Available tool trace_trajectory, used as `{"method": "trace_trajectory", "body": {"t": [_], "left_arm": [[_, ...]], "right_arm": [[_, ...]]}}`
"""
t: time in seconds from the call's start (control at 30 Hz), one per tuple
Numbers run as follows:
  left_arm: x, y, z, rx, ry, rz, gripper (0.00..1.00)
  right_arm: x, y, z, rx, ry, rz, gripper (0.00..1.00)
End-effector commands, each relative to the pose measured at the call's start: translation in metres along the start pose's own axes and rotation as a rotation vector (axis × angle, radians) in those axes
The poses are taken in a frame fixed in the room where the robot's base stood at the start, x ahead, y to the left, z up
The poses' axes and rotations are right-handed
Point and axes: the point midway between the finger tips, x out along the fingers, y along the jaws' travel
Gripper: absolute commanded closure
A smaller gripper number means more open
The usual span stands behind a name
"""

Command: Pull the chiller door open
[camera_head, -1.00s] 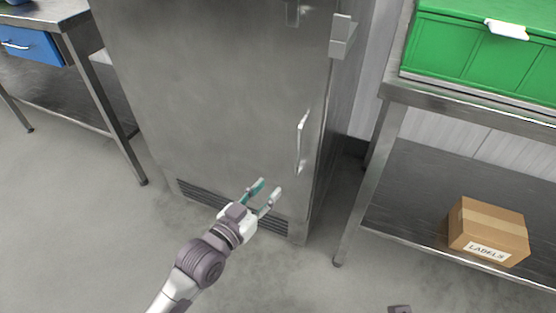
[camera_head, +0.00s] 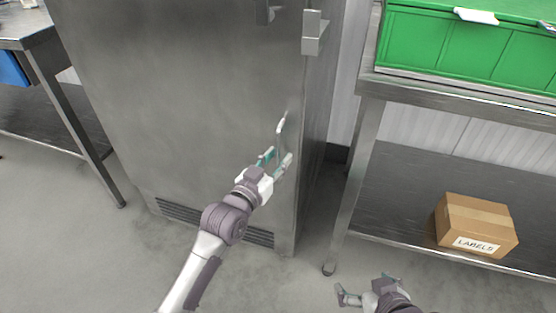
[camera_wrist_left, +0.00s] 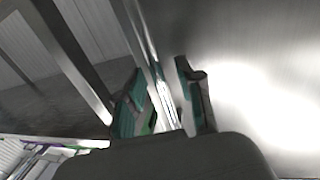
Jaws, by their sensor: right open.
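The steel chiller door (camera_head: 175,90) is closed and fills the left and middle of the head view. Its upright bar handle (camera_head: 281,124) is near the door's right edge; the lower part is hidden by my left gripper. My left gripper (camera_head: 278,158) is open at the handle's lower part, one finger on each side of it as seen. In the left wrist view the bright handle (camera_wrist_left: 164,98) shows between the open fingers (camera_wrist_left: 160,92); I cannot tell whether they touch it. My right gripper (camera_head: 365,287) is open and empty at the bottom of the head view.
A steel table (camera_head: 358,190) stands right of the chiller, with green bins (camera_head: 470,52) on top and a LABELS box (camera_head: 478,224) on its lower shelf. Another steel table (camera_head: 72,112) stands at the left. The floor in front is clear.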

Motion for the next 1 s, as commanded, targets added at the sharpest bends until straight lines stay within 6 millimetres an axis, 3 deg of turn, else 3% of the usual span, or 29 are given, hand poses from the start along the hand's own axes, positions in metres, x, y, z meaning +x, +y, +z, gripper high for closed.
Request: {"method": "trace_trajectory", "body": {"t": [0.37, 0.6, 1.0], "left_arm": [[0.0063, 0.0005, -0.0002, -0.001, 0.0, 0.001, 0.63], [0.0061, 0.0003, -0.0001, -0.001, 0.0, 0.0, 1.0], [0.0056, 0.0003, 0.0001, 0.0, -0.001, 0.0, 1.0]], "right_arm": [[0.0014, -0.001, -0.008, -0.001, 0.04, -0.002, 0.0], [0.0014, -0.0009, -0.0079, -0.001, 0.039, -0.002, 0.0], [0.0012, -0.0009, -0.0079, -0.001, 0.039, -0.002, 0.0]]}}
